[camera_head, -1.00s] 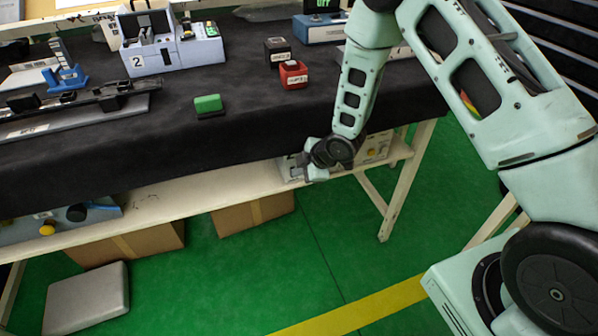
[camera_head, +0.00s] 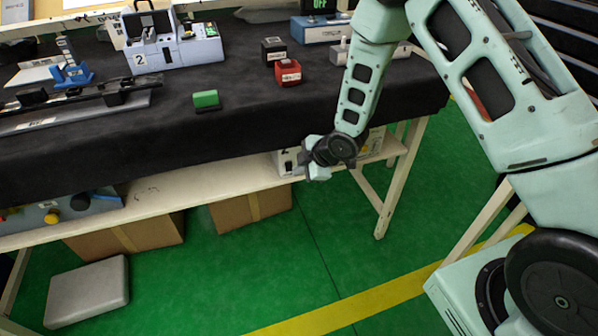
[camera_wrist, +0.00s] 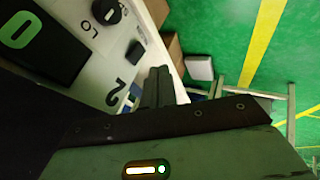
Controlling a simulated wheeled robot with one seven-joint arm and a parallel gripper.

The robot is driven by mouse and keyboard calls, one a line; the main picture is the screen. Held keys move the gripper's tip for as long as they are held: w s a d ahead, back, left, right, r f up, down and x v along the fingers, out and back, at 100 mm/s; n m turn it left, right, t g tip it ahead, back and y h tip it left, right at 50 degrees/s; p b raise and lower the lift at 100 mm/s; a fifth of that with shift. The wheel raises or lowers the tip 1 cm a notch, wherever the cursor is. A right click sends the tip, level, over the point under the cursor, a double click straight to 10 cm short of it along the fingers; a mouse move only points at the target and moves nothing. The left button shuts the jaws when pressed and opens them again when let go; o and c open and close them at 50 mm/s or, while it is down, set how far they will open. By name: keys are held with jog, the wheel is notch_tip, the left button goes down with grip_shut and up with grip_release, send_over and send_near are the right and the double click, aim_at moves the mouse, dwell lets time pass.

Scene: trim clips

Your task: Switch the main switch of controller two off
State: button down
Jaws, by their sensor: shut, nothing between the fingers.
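Controller two is a white box (camera_head: 287,163) on the lower shelf, partly hidden behind my gripper in the head view. In the wrist view its pale panel (camera_wrist: 92,52) carries a printed "2", a black round knob (camera_wrist: 106,12) and a small black part (camera_wrist: 136,53) that may be the main switch; its position cannot be read. A dark display (camera_wrist: 38,45) with a green digit is at the upper left. My gripper (camera_head: 313,171) is at the controller's front; its shut, empty fingers (camera_wrist: 158,87) are beside the panel. Whether they touch it cannot be told.
The shelf (camera_head: 190,192) runs under the black-covered bench (camera_head: 150,135). Another controller (camera_head: 70,207) stands at the shelf's left. Cardboard boxes (camera_head: 250,208) and a grey stool (camera_head: 88,292) are below. The green floor in front is clear.

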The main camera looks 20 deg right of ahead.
jog(key=v, duration=0.8)
jog(key=shift+r, duration=0.3)
jog(key=shift+d+f, duration=0.1)
